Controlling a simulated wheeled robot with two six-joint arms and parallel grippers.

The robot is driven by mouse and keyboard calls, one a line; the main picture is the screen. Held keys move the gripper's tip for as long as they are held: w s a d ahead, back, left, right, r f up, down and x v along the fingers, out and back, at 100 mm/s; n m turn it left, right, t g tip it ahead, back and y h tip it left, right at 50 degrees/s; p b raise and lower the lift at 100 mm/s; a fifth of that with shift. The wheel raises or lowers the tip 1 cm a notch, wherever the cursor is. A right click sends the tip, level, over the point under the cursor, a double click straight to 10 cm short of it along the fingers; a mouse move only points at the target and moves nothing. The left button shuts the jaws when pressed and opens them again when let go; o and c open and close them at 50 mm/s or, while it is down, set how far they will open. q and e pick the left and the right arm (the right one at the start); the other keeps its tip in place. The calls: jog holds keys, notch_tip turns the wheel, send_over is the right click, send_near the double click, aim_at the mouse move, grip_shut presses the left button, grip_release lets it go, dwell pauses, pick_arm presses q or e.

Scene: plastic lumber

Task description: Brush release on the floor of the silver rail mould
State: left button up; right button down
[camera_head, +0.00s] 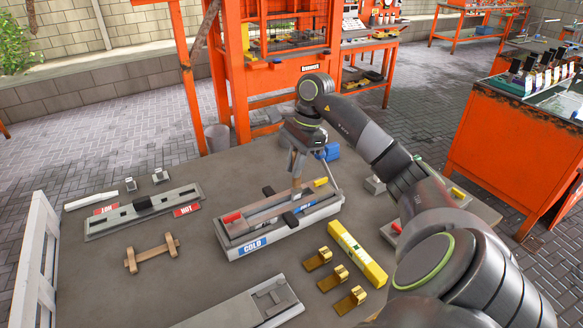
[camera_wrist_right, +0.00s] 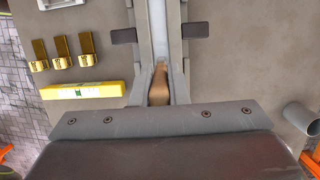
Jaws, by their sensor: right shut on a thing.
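The silver rail mould (camera_head: 312,219) lies in the middle of the grey table, with a blue COLD label (camera_head: 252,246) on its near side and dark clamps along its edges. In the right wrist view its pale channel (camera_wrist_right: 159,28) runs up from the gripper. My right gripper (camera_head: 297,187) is over the mould, shut on the brush, whose brown wooden handle (camera_wrist_right: 159,84) shows between the fingers. The bristles are hidden, so I cannot tell whether they touch the channel floor. My left gripper is not in view.
A yellow level (camera_head: 356,253) and brass brackets (camera_head: 333,278) lie right of the mould. A long grey bar (camera_head: 120,218) with LOW and HOT labels and a wooden piece (camera_head: 152,252) lie left. A grey slab (camera_head: 240,308) is in front. Bare table (camera_head: 100,285) lies at the near left.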

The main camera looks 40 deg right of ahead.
aim_at(301, 180)
jog(key=shift+s+d+f+b, duration=0.1)
jog(key=shift+d+b, duration=0.3)
jog(key=shift+d, duration=0.05)
jog(key=shift+s+d+b, duration=0.25)
jog(key=shift+d+b, duration=0.4)
jog(key=shift+d, duration=0.4)
jog(key=shift+r, duration=0.6)
